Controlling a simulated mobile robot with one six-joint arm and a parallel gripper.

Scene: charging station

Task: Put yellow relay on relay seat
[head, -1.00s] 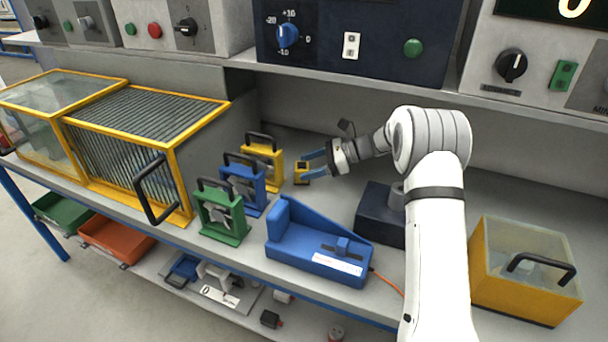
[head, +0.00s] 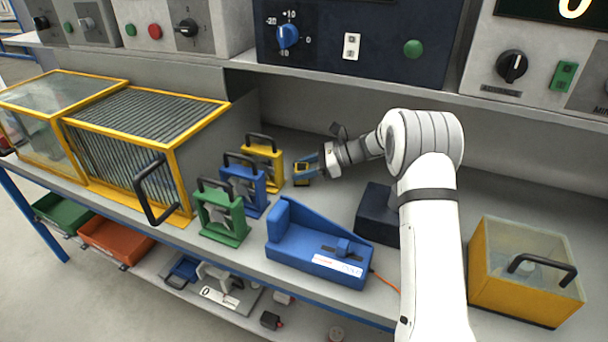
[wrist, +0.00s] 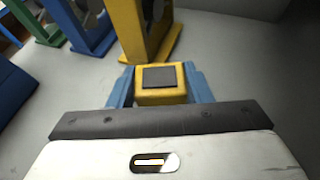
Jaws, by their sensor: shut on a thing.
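The yellow relay (head: 301,170) is a small yellow block with a dark top. My gripper (head: 306,167) has its blue fingers shut on it, one on each side. In the wrist view the yellow relay (wrist: 160,84) sits between the blue fingertips (wrist: 160,88), close in front of a yellow frame (wrist: 143,30). In the head view this yellow frame (head: 266,160) with a black handle stands just left of the relay. I cannot tell which thing is the relay seat, or whether the relay touches the shelf.
A blue frame (head: 244,184) and a green frame (head: 221,216) stand in a row with the yellow one. A blue wedge-shaped device (head: 315,250) lies in front. A dark block (head: 378,214) and a yellow box (head: 522,275) stand right. Bare shelf lies around the relay.

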